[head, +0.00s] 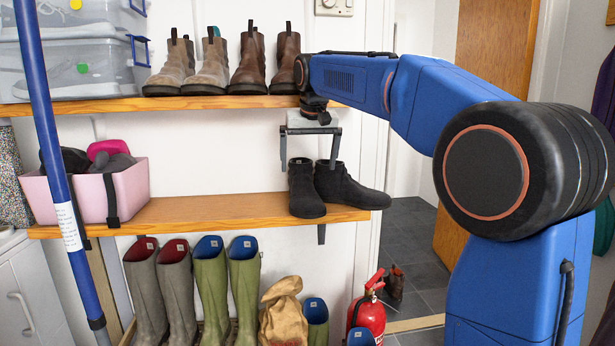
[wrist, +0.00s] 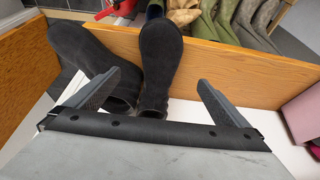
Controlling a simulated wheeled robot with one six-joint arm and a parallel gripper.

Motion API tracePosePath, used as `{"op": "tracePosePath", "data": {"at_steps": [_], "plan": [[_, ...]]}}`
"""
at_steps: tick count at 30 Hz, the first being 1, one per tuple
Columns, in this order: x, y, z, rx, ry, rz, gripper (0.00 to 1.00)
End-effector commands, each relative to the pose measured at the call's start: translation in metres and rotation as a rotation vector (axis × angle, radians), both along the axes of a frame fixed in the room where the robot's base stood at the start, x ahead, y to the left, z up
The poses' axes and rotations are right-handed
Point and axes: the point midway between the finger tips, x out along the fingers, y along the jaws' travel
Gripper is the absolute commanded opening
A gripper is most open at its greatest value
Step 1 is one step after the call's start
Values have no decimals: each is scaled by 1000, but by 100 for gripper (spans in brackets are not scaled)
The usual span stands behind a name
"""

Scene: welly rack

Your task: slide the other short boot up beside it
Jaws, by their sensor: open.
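Two short black boots stand on the end of the middle shelf. The left boot (head: 305,193) points straight out towards the shelf's front edge. The right boot (head: 346,187) is turned with its toe to the right, past the shelf end. Their heel ends are close together and their toes spread apart. My gripper (head: 309,166) is open and empty, pointing down at the boot tops. In the wrist view the straight boot (wrist: 162,55) lies between the open fingers (wrist: 159,78), and the angled boot (wrist: 85,58) lies left, partly behind a finger. Whether a finger touches either boot is unclear.
The middle shelf (head: 215,211) is clear between the boots and a pink box (head: 88,200). Brown boots (head: 250,63) stand on the shelf above. Below are wellies (head: 208,290), a short green welly (head: 317,318), a brown sack (head: 283,312) and a red extinguisher (head: 369,310).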

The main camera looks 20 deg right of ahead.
Motion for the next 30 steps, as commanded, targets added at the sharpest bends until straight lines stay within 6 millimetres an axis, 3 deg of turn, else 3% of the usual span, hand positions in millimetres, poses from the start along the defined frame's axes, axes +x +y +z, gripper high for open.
{"op": "tracePosePath", "data": {"at_steps": [8,22,26,30], "plan": [[-9,1,23,0,-1,0,100],[-16,0,23,1,0,1,100],[-41,-6,16,-1,-1,9,100],[-85,-14,-1,0,-4,23,100]]}}
